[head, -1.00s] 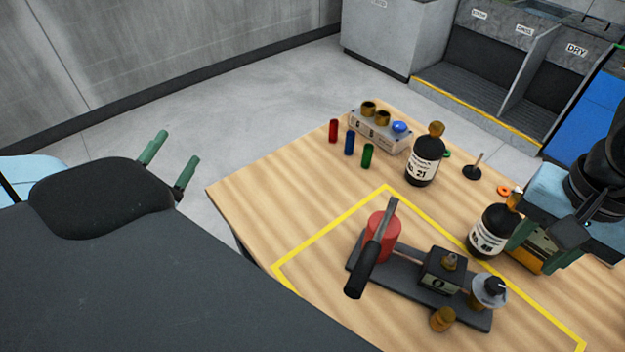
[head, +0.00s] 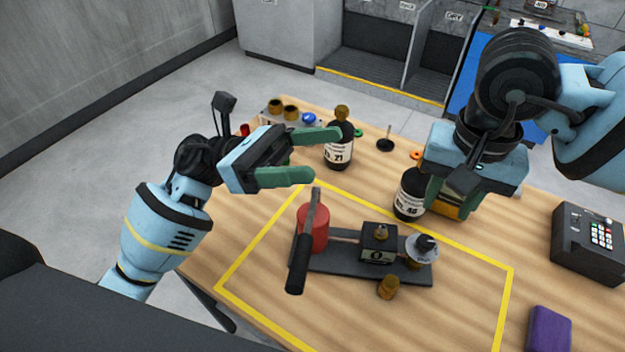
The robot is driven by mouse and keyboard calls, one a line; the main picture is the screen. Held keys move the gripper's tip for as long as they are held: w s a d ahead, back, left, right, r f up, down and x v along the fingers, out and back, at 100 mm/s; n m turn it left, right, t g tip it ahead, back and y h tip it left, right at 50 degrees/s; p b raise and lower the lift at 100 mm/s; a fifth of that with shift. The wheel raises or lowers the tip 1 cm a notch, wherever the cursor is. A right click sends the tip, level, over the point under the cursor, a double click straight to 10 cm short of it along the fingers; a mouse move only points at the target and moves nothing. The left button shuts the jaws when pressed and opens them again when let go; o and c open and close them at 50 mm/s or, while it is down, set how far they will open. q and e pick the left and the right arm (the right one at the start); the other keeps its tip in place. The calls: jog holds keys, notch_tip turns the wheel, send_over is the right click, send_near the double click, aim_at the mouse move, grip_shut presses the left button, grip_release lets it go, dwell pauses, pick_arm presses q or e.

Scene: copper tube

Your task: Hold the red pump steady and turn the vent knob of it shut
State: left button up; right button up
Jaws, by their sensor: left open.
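The red pump (head: 313,229) is a red cylinder on a dark base plate (head: 340,267), with a lever (head: 298,265) that has a black handle. I cannot tell which is the vent knob. My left gripper (head: 326,156) is open and empty, above and behind the pump, apart from it. My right gripper (head: 457,197) points down beside the No. 48 bottle, right of the pump; its fingertips overlap a yellow item (head: 445,212).
A yellow outline (head: 511,300) surrounds the pump. A brass piece (head: 389,287) lies before the plate. Bottles (head: 339,150) (head: 408,205) stand behind. A keypad box (head: 588,244) and purple item (head: 548,330) are at right.

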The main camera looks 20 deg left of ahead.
pick_arm(q)
jog(key=s+d+f+m+g+y, duration=0.1)
jog(key=s+d+m+g+y, duration=0.1)
jog(key=d+m+g+y, duration=0.3)
jog(key=m+t+y, duration=0.6)
jog(key=m+y, duration=0.1)
jog(key=y, duration=0.7)
send_over(313, 213)
jog(key=w+d, duration=0.2)
jog(key=d, duration=0.1)
notch_tip(313, 213, down, 6)
jog(key=a+y, duration=0.1)
jog(key=a+f+y, duration=0.1)
jog(key=a+y, duration=0.1)
jog(key=shift+w+a+f+m+t, duration=0.3)
jog(key=shift+w+a+f, duration=0.05)
jog(key=shift+a+f, duration=0.05)
jog(key=shift+f, duration=3.95)
grip_shut()
pick_arm(e)
jog(key=shift+o, duration=1.4)
